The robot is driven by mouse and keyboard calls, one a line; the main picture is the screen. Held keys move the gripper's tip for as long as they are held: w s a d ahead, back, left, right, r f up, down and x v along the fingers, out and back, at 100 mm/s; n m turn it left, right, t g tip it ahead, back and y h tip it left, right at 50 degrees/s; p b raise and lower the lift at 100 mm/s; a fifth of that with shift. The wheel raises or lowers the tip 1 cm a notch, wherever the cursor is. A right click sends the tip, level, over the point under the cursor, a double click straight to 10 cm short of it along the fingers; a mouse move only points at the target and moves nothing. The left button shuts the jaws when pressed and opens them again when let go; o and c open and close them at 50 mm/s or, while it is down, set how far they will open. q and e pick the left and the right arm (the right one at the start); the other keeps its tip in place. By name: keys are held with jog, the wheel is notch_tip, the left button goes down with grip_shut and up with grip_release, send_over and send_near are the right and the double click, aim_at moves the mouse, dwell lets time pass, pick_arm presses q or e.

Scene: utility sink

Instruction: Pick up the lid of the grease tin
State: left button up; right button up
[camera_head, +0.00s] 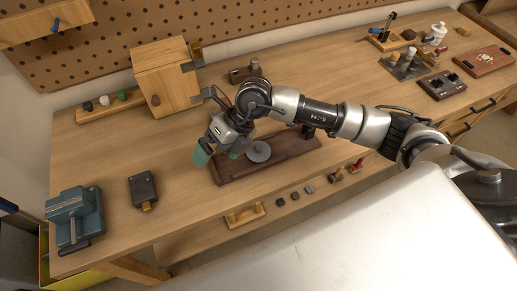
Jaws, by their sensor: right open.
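A round grey disc with a small knob (258,152), which looks like the lid of the grease tin, is at the dark brown tray (232,180) in the middle of the workbench. I cannot tell whether a tin is under it. My right gripper (219,156) is open with green fingertips. It is just left of the disc, over the left part of the tray, and nothing shows between its fingers. Its wrist hides part of the tray's back edge. My left gripper is not in view.
A teal vise (72,217) and a dark box (143,189) are on the left of the bench. A wooden cabinet (166,80) stands at the back. Several small blocks lie along the front edge. Bare bench lies left of the tray.

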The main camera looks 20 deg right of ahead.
jog(key=w+d+h, duration=0.1)
jog(key=d+h, duration=0.1)
jog(key=d, duration=0.2)
jog(key=w+d+h, duration=0.1)
jog(key=d+h, duration=0.2)
jog(key=d, duration=0.1)
jog(key=w+d+f+m+h, duration=0.1)
jog(key=w+d+h, duration=0.1)
jog(key=d, duration=0.2)
jog(key=shift+d+t, duration=0.1)
jog(key=shift+t, duration=0.3)
jog(key=p, duration=0.1)
send_over(260, 146)
jog(key=f, duration=0.4)
jog(key=shift+s+f, duration=0.2)
jog(key=shift+f, duration=0.05)
notch_tip(260, 146, down, 6)
jog(key=p, duration=0.2)
jog(key=shift+w+r+p, duration=0.1)
jog(key=shift+r+p, duration=0.15)
jog(key=shift+p, duration=0.1)
jog(key=shift+f, duration=0.25)
jog(key=c, duration=0.9)
jog(key=shift+o, duration=0.2)
jog(key=shift+r, duration=0.1)
